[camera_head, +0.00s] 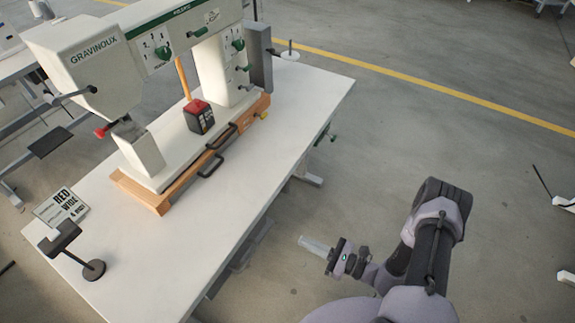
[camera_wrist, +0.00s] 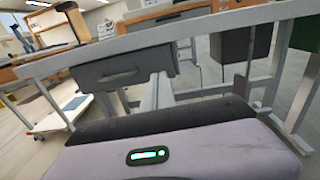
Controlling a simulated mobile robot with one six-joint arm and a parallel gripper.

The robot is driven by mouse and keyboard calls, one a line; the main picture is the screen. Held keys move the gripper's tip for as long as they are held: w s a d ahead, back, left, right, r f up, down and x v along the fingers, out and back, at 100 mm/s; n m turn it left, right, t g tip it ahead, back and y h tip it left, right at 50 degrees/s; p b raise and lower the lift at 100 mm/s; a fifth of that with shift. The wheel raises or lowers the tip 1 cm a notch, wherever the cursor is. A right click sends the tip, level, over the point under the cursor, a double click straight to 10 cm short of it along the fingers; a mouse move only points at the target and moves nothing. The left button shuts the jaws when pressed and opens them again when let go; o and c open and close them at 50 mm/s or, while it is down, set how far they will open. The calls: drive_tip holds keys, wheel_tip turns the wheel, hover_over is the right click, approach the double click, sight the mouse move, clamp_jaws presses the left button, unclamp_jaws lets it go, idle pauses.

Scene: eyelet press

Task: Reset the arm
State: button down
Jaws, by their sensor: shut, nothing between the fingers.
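My gripper (camera_head: 304,241) shows in the head view at the lower middle, past the near long edge of the white table (camera_head: 250,190) and over the floor. Its pale fingers point left toward the table side and are shut with nothing between them. My arm folds back to the right of it. In the wrist view the purple-grey wrist housing with a green light fills the bottom, and the fingertips are hidden. Beyond it are the table's grey frame and a dark drawer-like box (camera_wrist: 125,70).
The eyelet press (camera_head: 160,130) stands on the table on a wooden base (camera_head: 150,195). A black and red box (camera_head: 199,116) sits on the press base. A sign (camera_head: 61,206) and a small stand (camera_head: 94,269) are at the left.

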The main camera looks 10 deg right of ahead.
drive_tip(key=a+r+n+g+h, duration=0.1)
drive_tip(key=a+r+n+g, duration=0.1)
drive_tip(key=r+n+g, duration=0.65)
drive_tip(key=a+r+n+g+h, duration=0.1)
drive_tip(key=a+r+n+g, duration=0.2)
drive_tip(key=r, duration=1.1)
drive_tip(key=s+d+r+n+t+h, duration=0.1)
drive_tip(key=s+r+n+t+h, duration=0.2)
drive_tip(key=r, duration=0.6)
drive_tip(key=s+d+r+n+t+h, duration=0.2)
drive_tip(key=s+r+n+t+h, duration=0.2)
drive_tip(key=s+r, duration=0.5)
drive_tip(key=n+h, duration=0.2)
drive_tip(key=h, duration=0.1)
drive_tip(key=shift+s+d+r+h, duration=0.25)
drive_tip(key=shift+d+r+h, duration=0.05)
drive_tip(key=shift+r+h, duration=0.1)
